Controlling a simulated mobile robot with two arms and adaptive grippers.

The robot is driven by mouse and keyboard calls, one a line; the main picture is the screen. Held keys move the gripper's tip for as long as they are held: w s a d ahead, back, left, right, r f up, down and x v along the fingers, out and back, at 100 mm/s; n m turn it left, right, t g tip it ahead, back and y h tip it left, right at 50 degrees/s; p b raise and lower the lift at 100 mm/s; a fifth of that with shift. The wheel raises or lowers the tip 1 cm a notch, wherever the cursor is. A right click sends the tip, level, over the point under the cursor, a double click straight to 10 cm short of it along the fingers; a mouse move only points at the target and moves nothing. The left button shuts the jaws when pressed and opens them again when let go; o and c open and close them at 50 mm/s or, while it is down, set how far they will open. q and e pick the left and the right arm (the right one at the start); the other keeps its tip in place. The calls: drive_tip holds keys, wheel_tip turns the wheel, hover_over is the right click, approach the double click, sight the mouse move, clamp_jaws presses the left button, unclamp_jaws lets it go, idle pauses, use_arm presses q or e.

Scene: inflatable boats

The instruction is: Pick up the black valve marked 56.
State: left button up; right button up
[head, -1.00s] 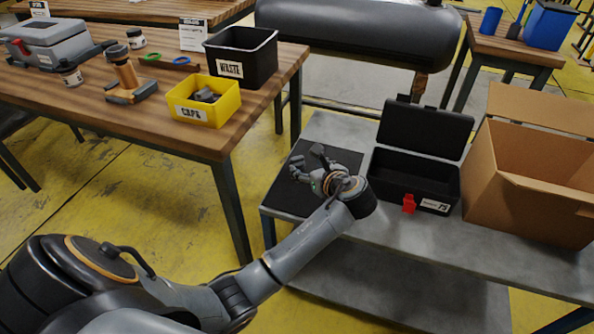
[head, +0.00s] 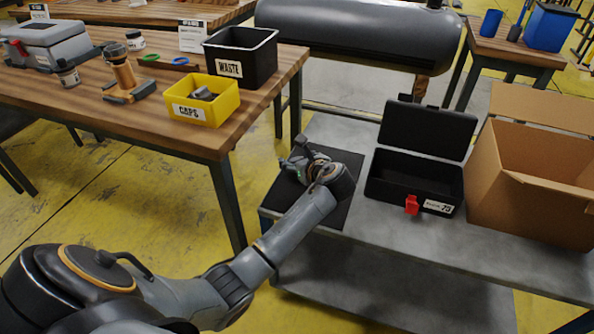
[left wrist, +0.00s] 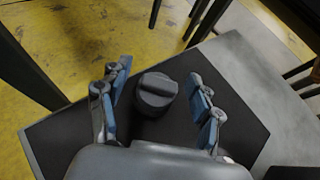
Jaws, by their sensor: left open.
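A black valve (left wrist: 157,92) with a ridged round knob stands on the black mat (left wrist: 65,140) in the left wrist view. I cannot read a number on it. My left gripper (left wrist: 159,73) is open, with one blue-padded finger to the left of the valve and the other to the right. Both fingers look apart from it. In the head view my left gripper (head: 297,158) is low over the mat (head: 336,208) at the left end of the grey bench, and it hides the valve there. My right gripper is not in view.
An open black case (head: 388,190) with a red latch stands right of the mat, and an open cardboard box (head: 530,190) beyond it. The wooden table (head: 215,142) at left holds a yellow caps bin (head: 203,112) and a black waste bin (head: 241,68).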

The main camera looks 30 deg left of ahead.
use_arm(q)
drive_tip(key=c, duration=1.2)
drive_tip(key=shift+c, duration=0.2)
drive_tip(key=shift+r, duration=0.1)
